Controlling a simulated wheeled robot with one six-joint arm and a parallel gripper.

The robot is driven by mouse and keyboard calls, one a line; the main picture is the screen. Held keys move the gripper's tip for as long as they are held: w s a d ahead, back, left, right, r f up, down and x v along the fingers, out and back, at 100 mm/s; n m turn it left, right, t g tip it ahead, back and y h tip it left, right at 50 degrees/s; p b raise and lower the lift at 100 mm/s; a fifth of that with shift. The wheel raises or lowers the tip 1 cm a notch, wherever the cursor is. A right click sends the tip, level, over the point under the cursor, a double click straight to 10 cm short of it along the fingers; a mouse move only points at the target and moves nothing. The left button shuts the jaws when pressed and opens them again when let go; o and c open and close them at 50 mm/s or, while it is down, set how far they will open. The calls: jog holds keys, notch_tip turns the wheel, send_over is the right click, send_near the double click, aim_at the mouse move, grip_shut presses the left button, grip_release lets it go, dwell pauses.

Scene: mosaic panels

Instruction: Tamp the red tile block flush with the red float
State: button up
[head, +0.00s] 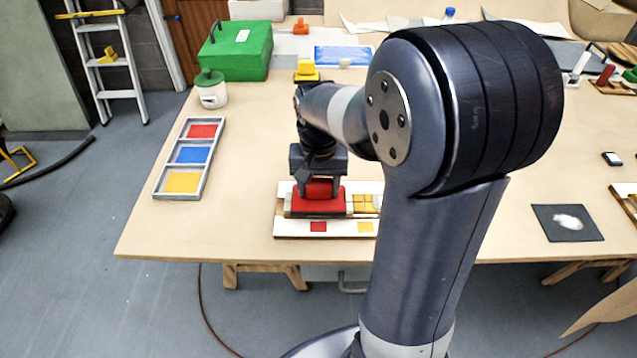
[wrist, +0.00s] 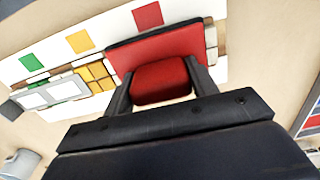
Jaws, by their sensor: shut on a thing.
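My gripper (head: 319,186) is shut on the handle of the red float (head: 318,205). In the wrist view my gripper (wrist: 162,88) has one finger on each side of the rounded red handle, and the flat red plate of the float (wrist: 150,48) lies beyond it. The float sits over the left part of the white mosaic panel (head: 290,229), and any red tile block beneath it is hidden. Yellow tiles (head: 365,203) lie in the panel beside the float. A red square (head: 318,227) and a yellow square mark the panel's front strip.
A grey tray (head: 160,196) with red, blue and yellow compartments lies left on the table. A green toolbox (head: 240,50), a white pot with green lid (head: 210,92) and a yellow float (head: 306,72) stand behind. A dark mat (head: 567,232) lies right. Table between tray and panel is clear.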

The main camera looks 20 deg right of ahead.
jog(key=shift+r+p, duration=2.7)
jog(key=shift+r, duration=0.75)
jog(key=shift+w, duration=0.1)
